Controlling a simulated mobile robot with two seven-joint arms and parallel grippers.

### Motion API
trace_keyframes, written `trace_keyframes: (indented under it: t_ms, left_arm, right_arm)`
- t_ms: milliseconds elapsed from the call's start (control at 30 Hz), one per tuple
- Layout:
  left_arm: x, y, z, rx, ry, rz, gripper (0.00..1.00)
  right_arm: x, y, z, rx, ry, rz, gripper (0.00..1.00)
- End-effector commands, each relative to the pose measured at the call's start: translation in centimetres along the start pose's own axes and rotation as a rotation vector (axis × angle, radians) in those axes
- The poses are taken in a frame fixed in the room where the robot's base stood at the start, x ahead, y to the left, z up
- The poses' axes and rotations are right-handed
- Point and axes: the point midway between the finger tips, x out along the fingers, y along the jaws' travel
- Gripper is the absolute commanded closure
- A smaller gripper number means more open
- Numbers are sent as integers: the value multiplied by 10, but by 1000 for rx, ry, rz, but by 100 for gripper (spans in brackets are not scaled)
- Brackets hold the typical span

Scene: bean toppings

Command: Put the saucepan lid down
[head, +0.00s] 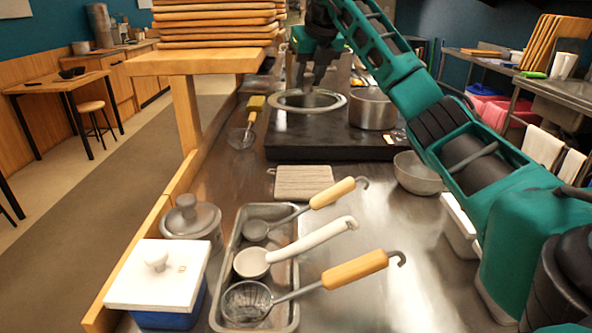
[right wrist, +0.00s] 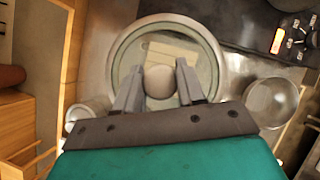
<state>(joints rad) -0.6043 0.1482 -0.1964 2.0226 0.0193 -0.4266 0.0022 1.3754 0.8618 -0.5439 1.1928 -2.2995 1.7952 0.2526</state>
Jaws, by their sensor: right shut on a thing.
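The saucepan lid is a round glass lid with a grey metal rim (head: 277,102). In the head view it is held level in front of the far cooktop area. My right gripper (head: 318,78) is above it, shut on its knob. In the right wrist view the knob (right wrist: 160,82) sits between the two fingers, and the lid's rim (right wrist: 117,62) spreads around them. A pale, woven-looking trivet (head: 303,183) lies on the counter; a pale board-like shape shows through the glass in the wrist view. A metal saucepan (head: 372,110) stands on the black cooktop (head: 330,147). My left gripper is out of view.
A metal tray (head: 228,268) with several ladles lies in front. A lidded grey pot (head: 192,222) and a blue box with a white lid (head: 158,273) stand left of it. A metal bowl (head: 415,174) is right of the trivet.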

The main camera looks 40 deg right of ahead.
Motion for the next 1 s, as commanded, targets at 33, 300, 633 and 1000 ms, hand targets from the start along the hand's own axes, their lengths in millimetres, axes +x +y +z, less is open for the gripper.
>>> trace_keyframes:
  t_ms: [33,300,633,1000]
  left_arm:
    - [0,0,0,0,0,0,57]
    - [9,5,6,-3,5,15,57]
    - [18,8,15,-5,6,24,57]
    - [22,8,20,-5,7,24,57]
  right_arm:
    - [1,0,0,0,-2,0,100]
    - [51,0,-30,-2,3,-1,100]
    - [120,0,-70,0,0,1,100]
    - [150,0,-87,0,0,1,100]
